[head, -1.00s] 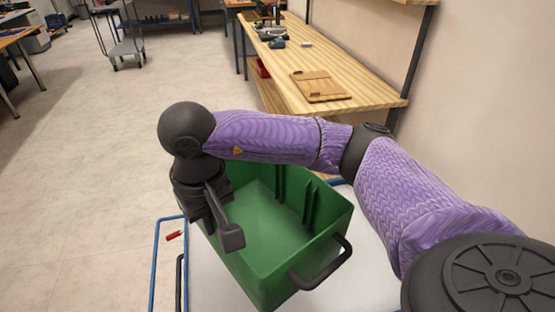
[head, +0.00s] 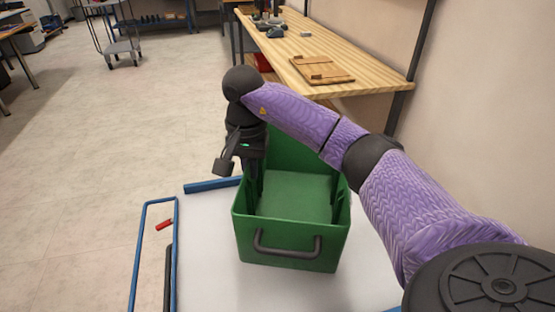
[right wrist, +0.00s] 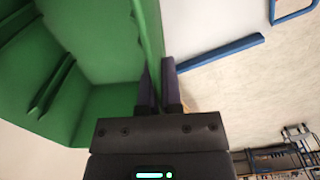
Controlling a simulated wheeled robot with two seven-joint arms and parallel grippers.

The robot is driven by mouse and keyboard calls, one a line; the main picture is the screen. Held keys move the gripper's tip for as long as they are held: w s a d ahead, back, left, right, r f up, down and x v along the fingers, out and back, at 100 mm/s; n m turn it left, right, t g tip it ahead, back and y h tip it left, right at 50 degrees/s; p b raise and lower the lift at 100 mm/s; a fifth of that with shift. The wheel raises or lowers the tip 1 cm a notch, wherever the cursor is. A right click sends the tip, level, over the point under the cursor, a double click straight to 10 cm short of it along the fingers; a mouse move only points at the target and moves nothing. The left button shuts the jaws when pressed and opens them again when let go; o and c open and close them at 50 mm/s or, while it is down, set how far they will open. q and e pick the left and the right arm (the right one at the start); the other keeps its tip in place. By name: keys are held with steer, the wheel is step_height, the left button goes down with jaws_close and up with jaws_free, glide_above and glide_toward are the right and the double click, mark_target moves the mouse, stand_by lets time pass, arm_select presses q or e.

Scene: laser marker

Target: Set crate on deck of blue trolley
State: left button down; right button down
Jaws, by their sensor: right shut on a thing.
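The green crate (head: 290,252) is upright and looks empty, over the pale deck (head: 205,260) of the blue-framed trolley (head: 176,250). I cannot tell whether its base touches the deck. Its dark handle (head: 287,246) faces me. My right gripper (head: 255,185) is at the crate's left wall. In the right wrist view my right gripper (right wrist: 158,85) has its two dark fingers on either side of the green crate wall (right wrist: 150,30), shut on it. The trolley's blue bar (right wrist: 215,57) shows beside it. My left gripper is not in view.
A wooden workbench (head: 370,75) with a wooden board (head: 320,70) runs along the right wall. A red object (head: 164,224) shows within the trolley's left frame. Another trolley (head: 122,48) stands far off at the upper left. The floor at left is clear.

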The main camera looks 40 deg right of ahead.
mark_target(253, 201)
step_height(253, 201, down, 10)
steer(key=b, duration=0.2)
steer(key=shift+r+b, duration=0.2)
steer(key=shift+b, duration=0.15)
steer(key=shift+r, duration=0.2)
steer(key=shift+f, duration=0.1)
steer(key=c, duration=0.8)
jaws_free()
step_height(253, 201, up, 12)
steer(key=p, duration=0.4)
steer(key=shift+f, duration=0.2)
steer(key=shift+r, duration=0.3)
